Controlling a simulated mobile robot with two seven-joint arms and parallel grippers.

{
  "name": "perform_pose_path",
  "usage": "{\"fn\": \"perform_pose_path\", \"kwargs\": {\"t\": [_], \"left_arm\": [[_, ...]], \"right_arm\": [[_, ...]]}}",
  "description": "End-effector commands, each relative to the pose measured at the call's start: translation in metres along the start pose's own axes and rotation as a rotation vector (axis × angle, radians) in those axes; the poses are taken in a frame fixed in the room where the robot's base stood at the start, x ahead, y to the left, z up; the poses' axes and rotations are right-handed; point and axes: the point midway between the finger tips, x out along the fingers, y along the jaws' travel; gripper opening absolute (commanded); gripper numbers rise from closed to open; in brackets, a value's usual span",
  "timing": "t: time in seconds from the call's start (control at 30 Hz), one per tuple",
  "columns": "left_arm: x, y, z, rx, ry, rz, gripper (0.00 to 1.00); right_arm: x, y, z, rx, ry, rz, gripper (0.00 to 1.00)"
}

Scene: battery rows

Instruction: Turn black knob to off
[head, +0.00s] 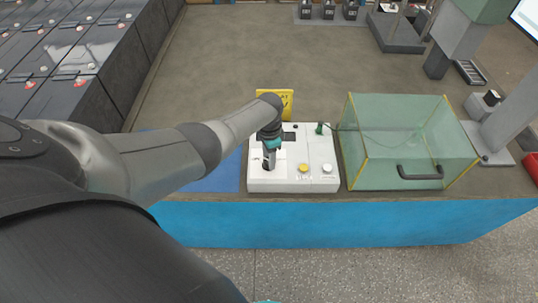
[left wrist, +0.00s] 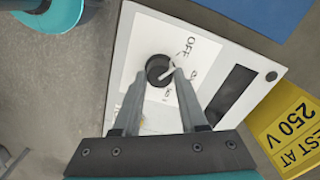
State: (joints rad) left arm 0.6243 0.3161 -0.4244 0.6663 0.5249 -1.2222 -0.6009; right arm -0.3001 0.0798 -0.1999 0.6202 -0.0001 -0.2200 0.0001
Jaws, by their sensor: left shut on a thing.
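The black knob (left wrist: 158,70) sits on a white label on the white control box (head: 318,158). The label reads OFF on one side of the knob, with other print partly hidden by the finger. My left gripper (head: 268,165) reaches down onto the left part of the box. In the left wrist view its two fingers (left wrist: 160,76) are shut on the knob from both sides. In the head view the gripper hides the knob.
A yellow button (head: 303,168) and a white button (head: 327,169) are on the box's front right. A glass case (head: 405,140) with a black handle is close on the right. A blue mat (head: 215,178) lies left.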

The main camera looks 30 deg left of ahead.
Motion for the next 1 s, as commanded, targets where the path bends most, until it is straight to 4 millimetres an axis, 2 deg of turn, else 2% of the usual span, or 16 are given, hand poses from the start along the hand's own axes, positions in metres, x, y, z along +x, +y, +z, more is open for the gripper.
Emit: {"fn": "perform_pose_path", "kwargs": {"t": [0.63, 0.67, 0.9, 1.0], "left_arm": [[-0.001, -0.002, 0.001, -0.053, -0.003, -0.003, 0.0], [-0.001, -0.002, 0.001, -0.053, -0.003, -0.003, 0.44], [-0.0006, -0.0011, 0.0005, -0.051, -0.001, -0.001, 0.71], [-0.0004, -0.0007, 0.0004, -0.05, -0.001, -0.001, 0.72]], "right_arm": [[-0.0015, 0.0004, -0.0003, 0.0, 0.0, 0.0, 0.0], [-0.0015, 0.0004, -0.0003, 0.0, 0.0, 0.0, 0.0], [-0.0015, 0.0004, -0.0003, 0.0, 0.0, 0.001, 0.0], [-0.0014, 0.0004, -0.0003, 0.0, 0.0, 0.001, 0.0]]}}
